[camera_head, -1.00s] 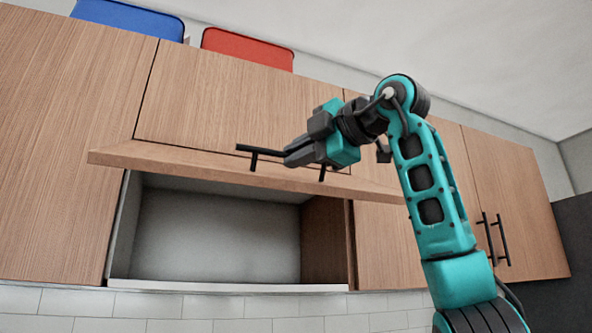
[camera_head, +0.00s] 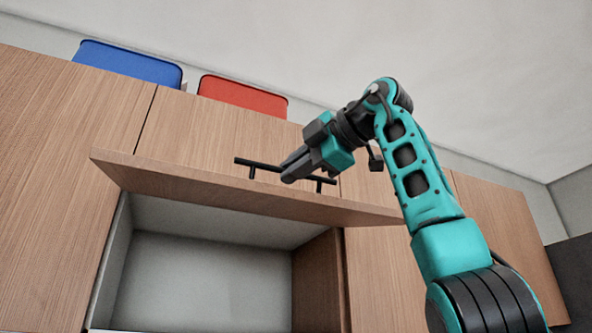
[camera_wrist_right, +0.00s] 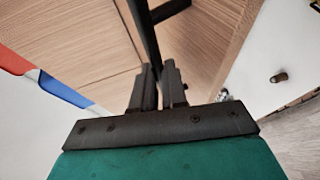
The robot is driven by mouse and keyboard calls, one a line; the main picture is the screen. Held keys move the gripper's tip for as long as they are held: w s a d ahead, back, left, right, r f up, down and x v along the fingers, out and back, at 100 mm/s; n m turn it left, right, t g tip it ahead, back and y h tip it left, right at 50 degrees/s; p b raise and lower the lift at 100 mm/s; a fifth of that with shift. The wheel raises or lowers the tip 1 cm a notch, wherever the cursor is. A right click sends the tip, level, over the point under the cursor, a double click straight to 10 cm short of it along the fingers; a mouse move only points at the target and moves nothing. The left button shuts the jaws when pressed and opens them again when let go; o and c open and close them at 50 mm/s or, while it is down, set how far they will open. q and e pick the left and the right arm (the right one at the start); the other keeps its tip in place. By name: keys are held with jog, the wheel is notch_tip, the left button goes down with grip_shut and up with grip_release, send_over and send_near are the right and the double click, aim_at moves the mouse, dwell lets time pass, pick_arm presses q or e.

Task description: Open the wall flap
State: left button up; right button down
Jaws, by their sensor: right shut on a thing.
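The wall flap (camera_head: 170,182) is a wooden panel hinged along its top, swung up and outward. Below it, the pale inside of its cabinet (camera_head: 200,280) shows and looks empty. A black bar handle (camera_head: 256,165) stands on the flap's outer face. My right gripper (camera_head: 288,173) is shut on this handle near its middle. In the right wrist view, the fingers of my right gripper (camera_wrist_right: 158,88) close around the dark handle bar (camera_wrist_right: 147,32). The part of the bar between the fingers is hidden. My left gripper is not in view.
A blue container (camera_head: 128,64) and a red container (camera_head: 243,95) sit on top of the wall cabinets. Closed wooden cabinet doors (camera_head: 50,180) flank the opening on both sides. The space in front of the cabinets holds my right arm.

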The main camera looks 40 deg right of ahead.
jog(key=shift+w+d, duration=0.15)
jog(key=shift+w, duration=0.05)
dwell(0.4)
jog(key=c, duration=1.6)
grip_release()
jog(key=shift+w, duration=0.1)
jog(key=o, duration=0.3)
jog(key=shift+w+f, duration=0.15)
jog(key=shift+w, duration=0.25)
jog(key=shift+o, duration=0.7)
jog(key=shift+s, duration=0.3)
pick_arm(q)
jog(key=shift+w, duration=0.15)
pick_arm(e)
jog(key=v, duration=1.3)
jog(key=shift+r, duration=0.2)
jog(key=shift+w, duration=0.1)
